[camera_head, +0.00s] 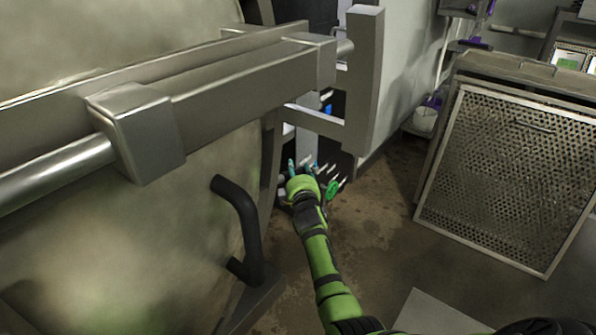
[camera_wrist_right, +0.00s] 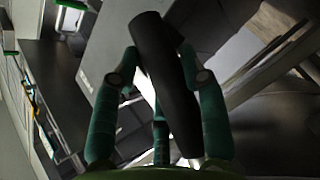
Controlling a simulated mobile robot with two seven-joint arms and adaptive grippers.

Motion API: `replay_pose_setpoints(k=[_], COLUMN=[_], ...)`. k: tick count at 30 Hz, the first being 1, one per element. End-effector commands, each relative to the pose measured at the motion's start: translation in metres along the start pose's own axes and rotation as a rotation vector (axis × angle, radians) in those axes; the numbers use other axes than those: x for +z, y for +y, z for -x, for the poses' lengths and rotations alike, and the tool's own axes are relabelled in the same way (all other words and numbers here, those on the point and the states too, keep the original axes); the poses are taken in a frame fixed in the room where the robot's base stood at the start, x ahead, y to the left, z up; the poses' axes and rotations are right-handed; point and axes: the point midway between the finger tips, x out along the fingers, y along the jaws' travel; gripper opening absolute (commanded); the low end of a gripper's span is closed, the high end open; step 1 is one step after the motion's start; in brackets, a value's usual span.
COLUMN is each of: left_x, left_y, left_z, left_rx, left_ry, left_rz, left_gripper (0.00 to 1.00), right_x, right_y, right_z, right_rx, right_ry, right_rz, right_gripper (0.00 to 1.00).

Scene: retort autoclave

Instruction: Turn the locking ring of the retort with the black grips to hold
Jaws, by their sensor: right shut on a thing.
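The retort's large metal door (camera_head: 130,230) fills the left of the head view. The edge of the locking ring (camera_head: 270,165) seems to show as a grey band beside it. One black grip (camera_head: 245,222), a bent bar, stands out at the lower right of the door with nothing holding it. My right gripper (camera_head: 303,180) is beyond it at the ring's right side. In the right wrist view my right gripper (camera_wrist_right: 160,95) is shut on a black grip (camera_wrist_right: 165,75), which runs slanting between its fingers. That grip is hard to make out in the head view. My left gripper is out of view.
A thick metal beam (camera_head: 220,85) with a sliding block crosses in front of the door, above my right arm. A perforated metal panel (camera_head: 510,175) leans at the right. The stained floor (camera_head: 375,220) between is clear.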

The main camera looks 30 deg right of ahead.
Motion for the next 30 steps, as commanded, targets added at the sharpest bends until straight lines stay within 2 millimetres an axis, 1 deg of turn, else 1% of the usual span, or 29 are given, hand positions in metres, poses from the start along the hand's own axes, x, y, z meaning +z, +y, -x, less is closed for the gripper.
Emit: replay_pose_setpoints(k=[1, 2, 3, 4, 23, 26, 30], left_x=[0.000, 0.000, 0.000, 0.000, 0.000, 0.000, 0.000], left_y=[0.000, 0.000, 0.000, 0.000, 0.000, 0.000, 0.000], left_z=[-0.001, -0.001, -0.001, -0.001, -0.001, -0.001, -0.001], left_rx=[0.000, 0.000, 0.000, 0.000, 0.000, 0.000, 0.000], left_ry=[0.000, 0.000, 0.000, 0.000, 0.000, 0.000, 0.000], left_rz=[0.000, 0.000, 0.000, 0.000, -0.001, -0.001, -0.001], left_gripper=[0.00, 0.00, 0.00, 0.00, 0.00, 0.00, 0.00], right_x=[0.002, 0.002, 0.002, 0.002, 0.005, 0.006, 0.005], right_y=[-0.021, -0.021, -0.021, -0.021, -0.019, -0.018, -0.018], right_z=[0.004, 0.004, 0.004, 0.004, 0.004, 0.008, 0.021], right_rx=[-0.041, -0.041, -0.041, -0.041, -0.038, -0.035, -0.034], right_ry=[-0.009, -0.009, -0.009, -0.010, -0.014, -0.014, -0.013], right_rz=[-0.013, -0.013, -0.013, -0.013, 0.000, 0.001, 0.003], right_gripper=[0.00, 0.00, 0.59, 0.68, 0.68, 0.68, 0.68])
